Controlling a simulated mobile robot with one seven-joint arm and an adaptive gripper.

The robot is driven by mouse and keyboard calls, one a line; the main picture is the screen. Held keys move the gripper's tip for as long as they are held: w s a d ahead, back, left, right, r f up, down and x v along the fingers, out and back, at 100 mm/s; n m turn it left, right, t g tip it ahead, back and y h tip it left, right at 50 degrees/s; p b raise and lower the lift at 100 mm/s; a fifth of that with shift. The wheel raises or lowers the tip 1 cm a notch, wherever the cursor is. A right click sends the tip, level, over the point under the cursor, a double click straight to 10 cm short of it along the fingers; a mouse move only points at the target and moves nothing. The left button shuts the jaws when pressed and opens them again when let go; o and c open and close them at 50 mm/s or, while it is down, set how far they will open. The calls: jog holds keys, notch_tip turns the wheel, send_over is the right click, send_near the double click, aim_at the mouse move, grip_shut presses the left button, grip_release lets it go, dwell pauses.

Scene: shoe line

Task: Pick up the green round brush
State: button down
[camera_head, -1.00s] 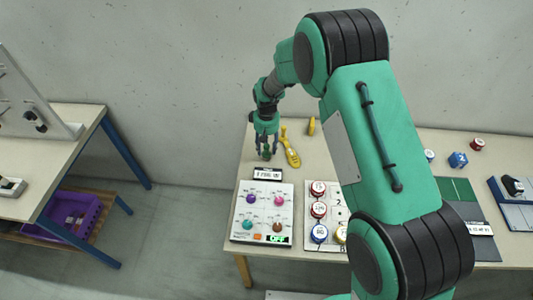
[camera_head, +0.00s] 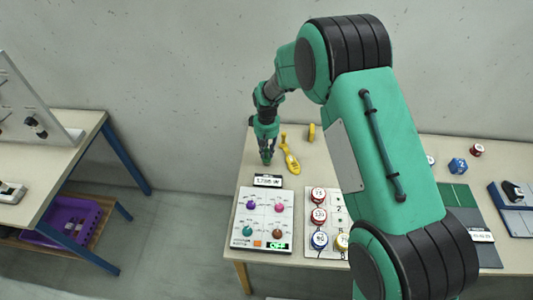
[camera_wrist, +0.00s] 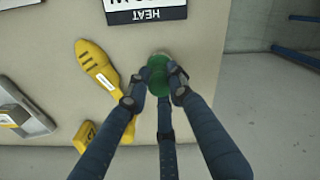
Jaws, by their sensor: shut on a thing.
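The green round brush (camera_wrist: 158,72) is in the middle of the wrist view, between the fingertips of my gripper (camera_wrist: 155,88). The fingers are shut on it, and they hide part of its sides. In the head view my gripper (camera_head: 267,152) points down at the left back part of the table, and the brush is mostly hidden by the fingers there. I cannot tell whether the brush still touches the table.
A label plate (camera_head: 268,181) and a panel with coloured knobs (camera_head: 246,222) lie in front.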

notch_tip(320, 180, up, 3)
jog(key=shift+f, duration=0.2)
jog(key=s+d, duration=0.2)
jog(key=s, duration=0.3)
jog(key=s+d+p, duration=0.1)
jog(key=s, duration=0.4)
jog(key=s+d+r, duration=0.1)
jog(key=s+d, duration=0.1)
jog(key=s, duration=0.3)
jog(key=shift+d, duration=0.35)
